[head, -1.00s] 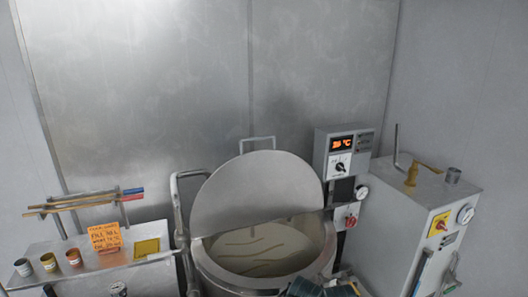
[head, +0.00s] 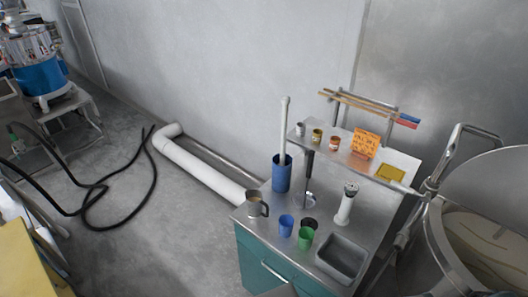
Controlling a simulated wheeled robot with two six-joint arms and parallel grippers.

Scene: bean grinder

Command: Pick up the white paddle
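A long white paddle (head: 284,128) stands upright, its lower end hidden inside a tall blue cylinder (head: 281,174). The cylinder stands at the back left of a steel-topped teal cabinet (head: 262,257), below and left of the raised shelf. Neither my left nor my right gripper can be made out in the head view, so their distance from the paddle does not show.
A metal jug (head: 257,206), blue cup (head: 286,225), green cup (head: 305,238), white-handled tool (head: 345,204) and grey basin (head: 341,258) crowd the cabinet top. A shelf (head: 340,157) overhangs its back. A large pot (head: 450,240) stands right. Black hoses (head: 97,188) lie on the floor left.

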